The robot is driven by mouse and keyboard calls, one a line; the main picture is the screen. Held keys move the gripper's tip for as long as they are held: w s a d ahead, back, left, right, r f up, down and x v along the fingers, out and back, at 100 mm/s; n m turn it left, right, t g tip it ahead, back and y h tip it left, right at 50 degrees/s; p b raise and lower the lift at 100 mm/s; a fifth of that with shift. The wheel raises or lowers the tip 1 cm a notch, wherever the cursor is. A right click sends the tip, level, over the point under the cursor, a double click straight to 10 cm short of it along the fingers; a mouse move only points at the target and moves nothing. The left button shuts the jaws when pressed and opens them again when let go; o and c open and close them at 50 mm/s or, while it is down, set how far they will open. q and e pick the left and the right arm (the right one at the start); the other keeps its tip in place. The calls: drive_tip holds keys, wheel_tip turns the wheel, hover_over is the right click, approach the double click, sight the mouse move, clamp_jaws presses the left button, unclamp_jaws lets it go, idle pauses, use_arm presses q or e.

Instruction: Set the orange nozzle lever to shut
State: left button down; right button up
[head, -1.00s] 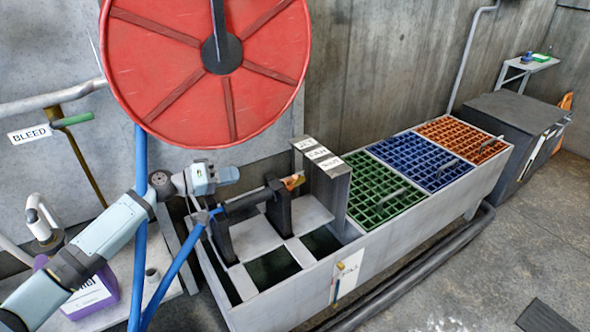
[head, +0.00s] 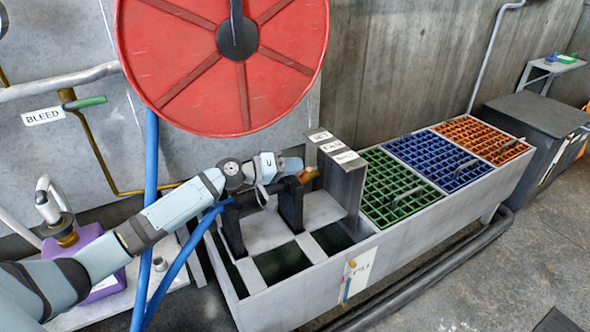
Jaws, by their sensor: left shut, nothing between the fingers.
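The orange nozzle lever (head: 309,175) is a small orange piece at the right end of the black nozzle, beside the label block. Black cradle posts (head: 291,205) hold the nozzle over the trough. A grey block (head: 342,183) at its right carries white labels on top; the nearest (head: 346,157) seems to read shut, the others jet and fan. My left gripper (head: 291,165) is shut and empty, just left of and slightly above the lever. I cannot tell whether it touches it. It partly covers the nozzle. My right gripper is not in view.
A big red hose reel (head: 190,95) hangs just above my left arm. A blue hose (head: 180,270) runs up to the nozzle. Green (head: 385,190), blue (head: 450,170) and orange (head: 490,138) grates lie right of the block. A purple jug (head: 98,255) stands at left.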

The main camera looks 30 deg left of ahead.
use_arm(q)
drive_tip(key=shift+d+f, duration=0.1)
drive_tip(key=shift+d, duration=0.1)
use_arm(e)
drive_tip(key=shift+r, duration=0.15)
use_arm(q)
drive_tip(key=shift+s+d+f+m, duration=0.1)
drive_tip(key=shift+d+f+m, duration=0.25)
drive_tip(key=shift+d+m, duration=0.2)
